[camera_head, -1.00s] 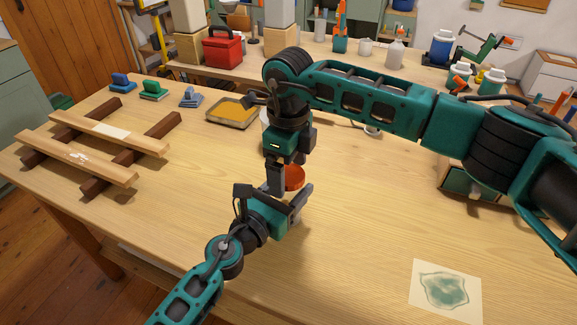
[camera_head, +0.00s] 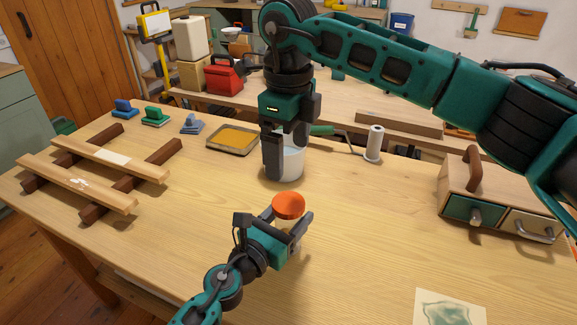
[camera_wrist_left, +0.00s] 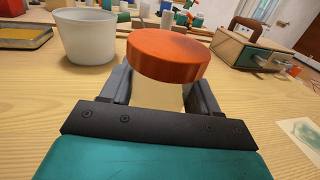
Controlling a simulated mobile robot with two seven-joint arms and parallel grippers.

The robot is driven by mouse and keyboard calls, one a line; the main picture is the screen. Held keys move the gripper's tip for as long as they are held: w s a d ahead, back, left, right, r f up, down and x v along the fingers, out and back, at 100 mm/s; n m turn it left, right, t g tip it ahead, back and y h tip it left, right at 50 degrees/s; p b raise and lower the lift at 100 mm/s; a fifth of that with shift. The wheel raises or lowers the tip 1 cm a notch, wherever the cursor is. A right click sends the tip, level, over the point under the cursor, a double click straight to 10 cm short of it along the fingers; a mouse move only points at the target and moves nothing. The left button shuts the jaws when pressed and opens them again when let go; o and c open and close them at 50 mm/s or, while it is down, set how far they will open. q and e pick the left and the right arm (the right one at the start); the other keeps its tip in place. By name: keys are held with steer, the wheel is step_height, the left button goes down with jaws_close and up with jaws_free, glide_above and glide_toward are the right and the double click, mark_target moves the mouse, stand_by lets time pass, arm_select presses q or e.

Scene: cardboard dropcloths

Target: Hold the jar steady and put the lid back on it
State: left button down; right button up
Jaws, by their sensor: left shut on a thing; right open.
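The jar stands upright on the table between the fingers of my left gripper (camera_head: 290,232), which is shut on it. In the left wrist view its pale body (camera_wrist_left: 157,95) shows between the two fingers. The orange-red lid (camera_head: 288,205) sits on top of the jar and looks about level; it also shows in the left wrist view (camera_wrist_left: 167,55). Whether it is fully seated I cannot tell. My right gripper (camera_head: 286,160) is open, pointing down, above and behind the lid and apart from it, in front of a white bucket. Nothing shows between its fingers.
The white bucket (camera_head: 291,164) stands just behind the jar. A yellow tray (camera_head: 232,139) lies to its left, a paint roller (camera_head: 373,145) to its right. A drawer box (camera_head: 500,205) is at right. Wooden slats (camera_head: 95,160) lie at left. The table front right is mostly clear.

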steer(key=shift+r, duration=0.35)
arm_select(q)
steer(key=shift+c, duration=0.9)
jaws_free()
steer(key=shift+s+a, duration=0.3)
steer(key=shift+s, duration=0.15)
steer(key=b+v, duration=0.1)
steer(key=v, duration=0.9)
steer(key=shift+s+a+f, duration=0.1)
steer(key=shift+s+a, duration=0.1)
steer(key=shift+s, duration=0.15)
steer(key=shift+s+a+b, duration=0.3)
steer(key=shift+s+b, duration=0.05)
steer(key=shift+s, duration=0.1)
arm_select(e)
steer(key=shift+f, duration=0.85)
